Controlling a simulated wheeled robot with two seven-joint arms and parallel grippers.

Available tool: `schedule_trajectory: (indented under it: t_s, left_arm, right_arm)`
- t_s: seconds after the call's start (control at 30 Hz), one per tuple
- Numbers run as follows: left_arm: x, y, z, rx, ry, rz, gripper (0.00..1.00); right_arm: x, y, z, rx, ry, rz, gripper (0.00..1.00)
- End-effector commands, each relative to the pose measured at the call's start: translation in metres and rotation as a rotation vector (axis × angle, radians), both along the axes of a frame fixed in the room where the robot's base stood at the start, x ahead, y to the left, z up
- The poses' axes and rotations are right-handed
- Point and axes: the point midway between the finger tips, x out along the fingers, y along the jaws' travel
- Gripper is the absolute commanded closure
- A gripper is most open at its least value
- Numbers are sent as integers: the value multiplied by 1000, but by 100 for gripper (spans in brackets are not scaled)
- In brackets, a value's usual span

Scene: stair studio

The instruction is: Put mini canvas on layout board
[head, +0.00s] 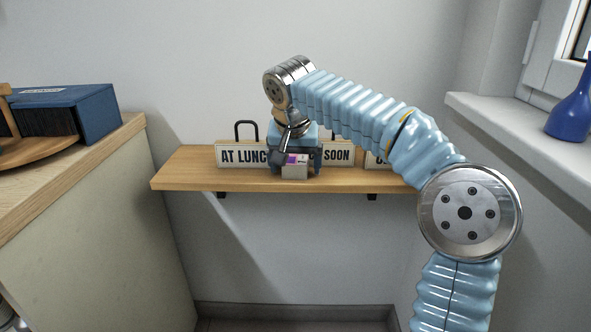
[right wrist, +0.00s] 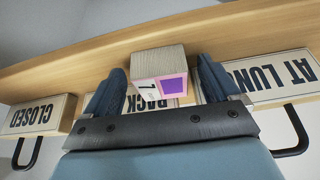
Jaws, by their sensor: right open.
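A small block with a grey wood-grain side and a pale face with a pink rim and purple square (right wrist: 172,86) stands on the wooden shelf; it also shows in the head view (head: 295,171). It may be the mini canvas, but I cannot tell for sure. My right gripper (right wrist: 161,66) is open, with one dark finger on each side of the block; in the head view the gripper (head: 294,158) partly hides it. I cannot tell whether the fingers touch it. I cannot make out a layout board. My left gripper is not in view.
Lettered signs with black handles stand on the shelf (head: 190,172) behind the block: an "AT LUNCH" sign (head: 240,155), a "BACK SOON" sign (head: 339,154) and a "CLOSED" sign (right wrist: 37,115). A wooden counter with a blue box (head: 95,108) is left. A blue vase (head: 570,115) stands on the right sill.

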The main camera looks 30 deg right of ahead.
Motion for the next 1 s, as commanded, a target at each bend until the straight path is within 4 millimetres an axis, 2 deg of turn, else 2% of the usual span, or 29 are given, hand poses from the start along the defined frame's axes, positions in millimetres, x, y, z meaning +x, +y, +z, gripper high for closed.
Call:
schedule_trajectory:
  t_s: [0.23,0.27,0.6,0.87,1.0]
  left_arm:
    - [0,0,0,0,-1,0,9]
    - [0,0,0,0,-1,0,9]
    - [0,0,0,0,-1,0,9]
    - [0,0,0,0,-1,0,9]
    - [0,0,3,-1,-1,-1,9]
  right_arm:
    - [1,0,-3,0,-1,1,11]
    - [1,0,-3,0,-1,1,14]
    - [1,0,-3,0,0,1,66]
    - [1,0,-1,0,-1,1,66]
    - [1,0,8,1,-2,2,66]
